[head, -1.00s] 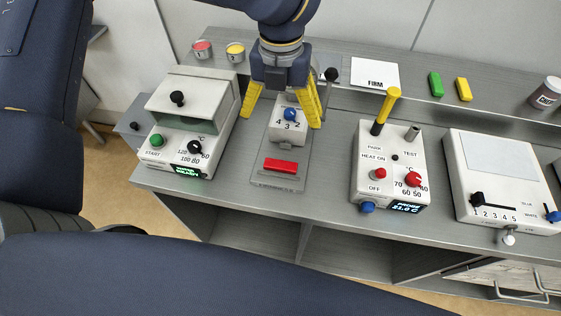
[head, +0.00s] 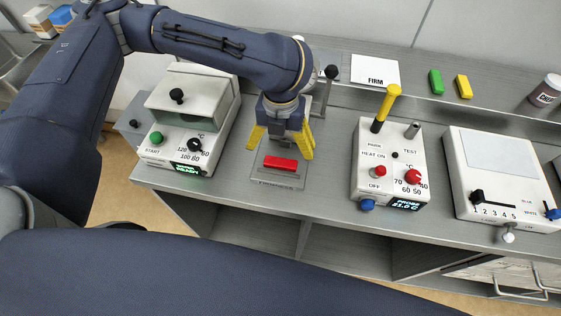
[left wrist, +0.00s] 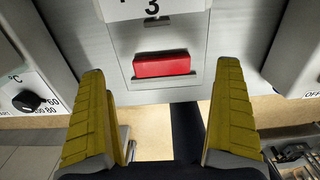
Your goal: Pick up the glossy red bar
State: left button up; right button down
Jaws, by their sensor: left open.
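The glossy red bar (head: 280,163) lies on a grey metal plate (head: 262,179) near the front edge of the bench. In the left wrist view the red bar (left wrist: 161,64) lies crosswise ahead of the fingers, centred between them and not touching either. My left gripper (head: 280,152) has yellow fingers spread wide and points down, just behind and above the bar in the head view. The left gripper (left wrist: 158,110) is open and empty in the left wrist view. The numbered block behind the bar is hidden by the gripper in the head view. My right gripper is not seen.
A white box with a green START button (head: 157,138) stands to the left. A white box with a yellow-topped lever (head: 388,103) stands to the right, and another with a slider (head: 497,205) beyond it. Green (head: 435,82) and yellow (head: 463,86) blocks lie on the back ledge.

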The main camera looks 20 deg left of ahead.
aim_at(281, 157)
pick_arm(q)
jog(key=shift+w+f, duration=0.15)
jog(key=shift+f, duration=2.45)
jog(key=shift+c, duration=0.2)
jog(key=c, duration=1.2)
jog(key=shift+o, duration=0.2)
jog(key=shift+r, duration=0.15)
